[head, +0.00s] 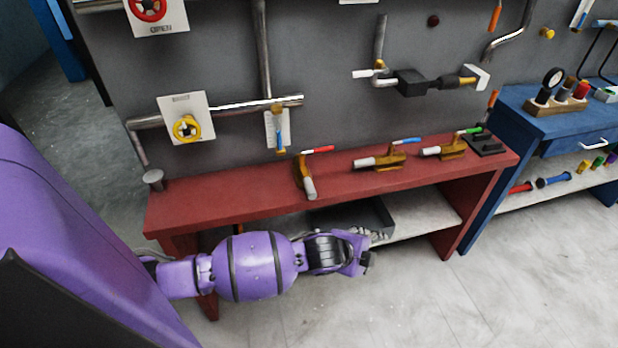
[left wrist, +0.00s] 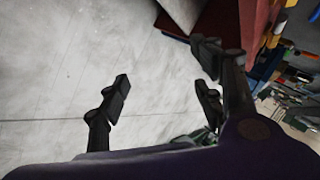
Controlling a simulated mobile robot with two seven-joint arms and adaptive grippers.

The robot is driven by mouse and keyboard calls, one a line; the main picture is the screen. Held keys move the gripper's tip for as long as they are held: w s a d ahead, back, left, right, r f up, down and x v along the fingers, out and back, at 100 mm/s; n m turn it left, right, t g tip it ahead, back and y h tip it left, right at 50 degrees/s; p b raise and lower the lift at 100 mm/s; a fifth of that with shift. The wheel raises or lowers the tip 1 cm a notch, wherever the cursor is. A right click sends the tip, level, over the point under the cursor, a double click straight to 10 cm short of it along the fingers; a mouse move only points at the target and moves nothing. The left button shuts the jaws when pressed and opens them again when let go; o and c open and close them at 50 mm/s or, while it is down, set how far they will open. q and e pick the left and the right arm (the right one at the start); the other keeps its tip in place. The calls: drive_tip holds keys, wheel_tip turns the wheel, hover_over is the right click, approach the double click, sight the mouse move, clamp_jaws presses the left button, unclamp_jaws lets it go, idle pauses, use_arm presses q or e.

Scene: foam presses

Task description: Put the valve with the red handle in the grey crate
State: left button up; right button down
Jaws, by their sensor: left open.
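The valve with the red handle (head: 305,178) lies on the red bench top, left of two similar valves. It has a brass body, a pale pipe end toward the front edge, and a red lever pointing right. The grey crate (head: 378,216) is on the low shelf under the bench, partly hidden by my left arm and the bench top. My left gripper (head: 372,250) is in front of the bench, below the valve's level and near the crate's front. In the left wrist view its fingers (left wrist: 163,78) are spread and empty over the floor. My right gripper is not in view.
A blue-handled valve (head: 380,161) and a green-handled valve (head: 445,150) lie further right on the red bench (head: 230,198). Pipes with a yellow handwheel (head: 187,128) are on the wall behind. A blue workbench (head: 505,98) adjoins at right. The front floor is clear.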

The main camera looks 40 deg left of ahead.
use_arm(q)
drive_tip(key=w+a+r+m+y, duration=0.3)
drive_tip(key=w+a+r+m, duration=0.1)
drive_tip(key=w+a, duration=0.35)
drive_tip(key=m+g+y+b, duration=0.2)
drive_tip(key=m+g+y, duration=0.1)
drive_tip(key=m+y, duration=0.3)
approach(304, 168)
drive_tip(key=shift+w+f, duration=0.7)
drive_tip(key=shift+f, duration=0.25)
drive_tip(key=shift+a, duration=0.3)
drive_tip(key=x, duration=0.7)
drive_tip(key=shift+s+a+f, duration=0.15)
drive_tip(key=shift+a, duration=0.25)
drive_tip(key=shift+c, duration=1)
clamp_jaws()
